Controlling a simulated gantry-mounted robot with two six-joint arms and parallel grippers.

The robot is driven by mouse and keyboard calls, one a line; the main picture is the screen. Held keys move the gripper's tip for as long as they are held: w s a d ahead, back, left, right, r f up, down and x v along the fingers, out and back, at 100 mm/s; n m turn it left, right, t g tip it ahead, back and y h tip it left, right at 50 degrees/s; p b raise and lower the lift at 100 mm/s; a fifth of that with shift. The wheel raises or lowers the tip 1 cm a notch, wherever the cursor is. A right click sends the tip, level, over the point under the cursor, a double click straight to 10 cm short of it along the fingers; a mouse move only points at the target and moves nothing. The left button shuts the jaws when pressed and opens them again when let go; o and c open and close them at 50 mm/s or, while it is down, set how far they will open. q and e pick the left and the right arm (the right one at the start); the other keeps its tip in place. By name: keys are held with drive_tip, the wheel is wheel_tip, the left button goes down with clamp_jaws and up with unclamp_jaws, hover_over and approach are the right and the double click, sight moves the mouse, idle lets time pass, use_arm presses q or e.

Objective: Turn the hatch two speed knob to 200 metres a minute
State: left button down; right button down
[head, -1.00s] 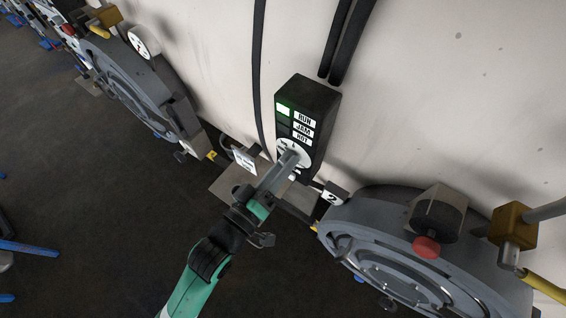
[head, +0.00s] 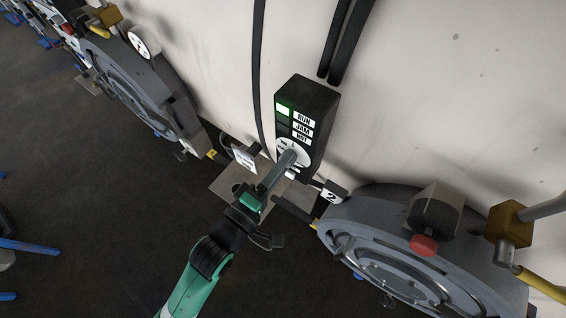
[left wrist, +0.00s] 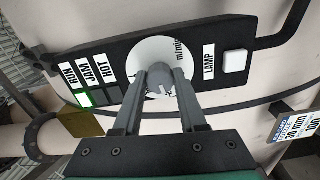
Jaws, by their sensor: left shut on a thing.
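The hatch two speed knob sits on a round white dial (head: 292,150) on the lower part of a black control box (head: 318,105). In the left wrist view the grey knob (left wrist: 159,88) is at the middle of the white dial (left wrist: 160,52), marked "m/min". My left gripper (head: 285,163) reaches up to the dial, its two fingers either side of the knob, shut on it. In the left wrist view the fingers (left wrist: 160,85) cover the lower dial, and I cannot read the setting. My right gripper is not in view.
A green light (head: 283,109) glows beside the RUN label. A "2" tag (head: 331,196) stands by the round grey hatch (head: 400,250) at right. Another hatch (head: 135,85) is at left. A white LAMP button (left wrist: 235,61) is near the dial. Black cables run up the wall.

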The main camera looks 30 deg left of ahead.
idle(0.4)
use_arm(q)
drive_tip(key=shift+c, duration=2.3)
unclamp_jaws()
drive_tip(key=s+a+b, duration=0.1)
drive_tip(key=s, duration=1)
drive_tip(key=shift+s+a+b, duration=0.3)
drive_tip(key=shift+b, duration=0.05)
